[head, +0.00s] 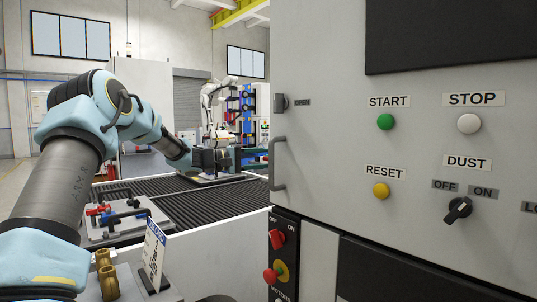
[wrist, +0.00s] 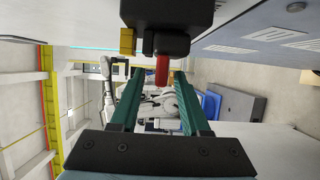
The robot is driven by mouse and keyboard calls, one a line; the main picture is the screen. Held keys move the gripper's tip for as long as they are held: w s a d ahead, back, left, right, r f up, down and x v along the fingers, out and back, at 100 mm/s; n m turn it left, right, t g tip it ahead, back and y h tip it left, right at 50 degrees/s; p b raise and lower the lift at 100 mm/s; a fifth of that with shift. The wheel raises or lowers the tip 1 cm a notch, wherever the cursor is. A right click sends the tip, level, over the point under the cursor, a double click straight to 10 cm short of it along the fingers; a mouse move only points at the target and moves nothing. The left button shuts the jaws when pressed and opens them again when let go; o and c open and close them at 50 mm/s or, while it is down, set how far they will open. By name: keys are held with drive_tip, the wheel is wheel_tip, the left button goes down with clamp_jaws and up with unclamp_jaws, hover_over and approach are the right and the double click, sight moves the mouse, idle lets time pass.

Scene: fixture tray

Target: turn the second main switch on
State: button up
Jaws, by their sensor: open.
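In the wrist view, a red switch lever (wrist: 162,70) projects from a black switch body (wrist: 165,42), with a yellow block (wrist: 128,41) beside it. My gripper (wrist: 158,76) has two green fingers spread apart, and the red lever shows between their far ends. I cannot tell whether either finger touches it. In the head view, my gripper (head: 232,157) is beyond the conveyor, pointing right toward the machine's side; its tips are hard to make out. A red rotary switch (head: 277,238) marked OFF and ON sits on the black strip of the near machine.
The near grey panel (head: 330,150) fills the right, with START, STOP, RESET and DUST controls. A door handle (head: 277,163) juts from its left edge. A red and yellow knob (head: 271,275) is below the rotary switch. A fixture tray (head: 125,215) lies on the roller conveyor (head: 215,206).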

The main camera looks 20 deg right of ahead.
drive_tip(key=shift+s+d, duration=0.1)
drive_tip(key=shift+d, duration=0.45)
clamp_jaws()
drive_tip(key=shift+f, duration=0.1)
